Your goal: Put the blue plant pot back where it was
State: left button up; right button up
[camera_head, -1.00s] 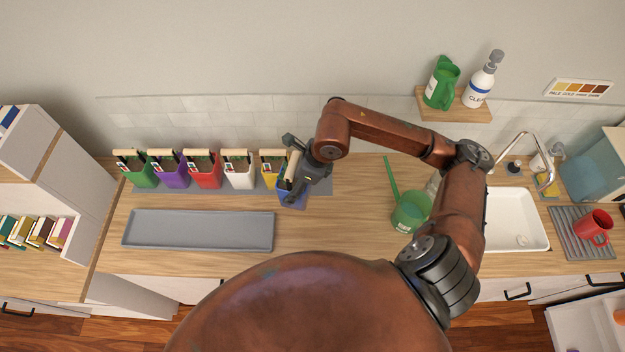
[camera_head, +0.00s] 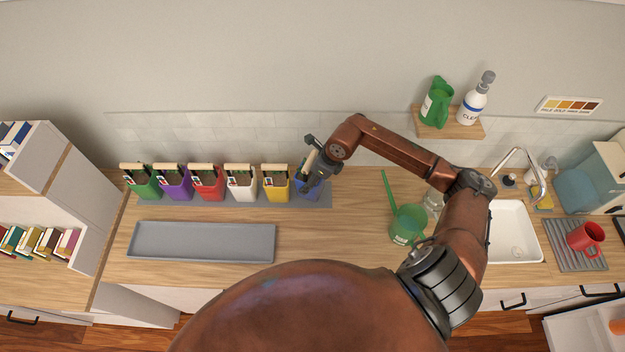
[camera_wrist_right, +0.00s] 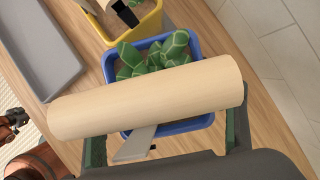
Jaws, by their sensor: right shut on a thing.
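The blue plant pot (camera_head: 313,191) is at the right end of the row of pots, over the right end of the grey mat (camera_head: 324,203). I cannot tell whether its base touches the mat. In the right wrist view the blue pot (camera_wrist_right: 190,126) holds a green cactus-like plant (camera_wrist_right: 153,56) and has a thick pale wooden handle (camera_wrist_right: 145,97) across it. My right gripper (camera_head: 311,167) is shut on the pot by this handle; the gripper hides part of the pot in the head view. My left gripper is not in view.
The yellow pot (camera_head: 276,187) stands just left of the blue one, beside white (camera_head: 241,186), red, purple and green pots. A long grey tray (camera_head: 202,252) lies in front. A green watering can (camera_head: 407,225) stands to the right, by the sink (camera_head: 515,232). The tiled wall is behind.

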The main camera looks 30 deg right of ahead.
jog(key=shift+w+d+f, duration=0.3)
jog(key=shift+d+f, duration=0.05)
jog(key=shift+f, duration=0.15)
jog(key=shift+w+d+f, duration=0.3)
jog(key=shift+d+f, duration=0.05)
jog(key=shift+f, duration=0.15)
notch_tip(320, 180, down, 3)
jog(key=shift+r+p, duration=0.1)
jog(key=shift+p, duration=0.9)
jog(key=shift+f, duration=0.25)
jog(key=o, duration=2)
jog(key=shift+d+r, duration=0.1)
jog(key=shift+r, duration=0.1)
jog(key=b+v, duration=0.3)
jog(key=v, duration=0.8)
jog(key=shift+s+d+r, duration=0.1)
jog(key=shift+s+r, duration=0.1)
jog(key=shift+r, duration=0.1)
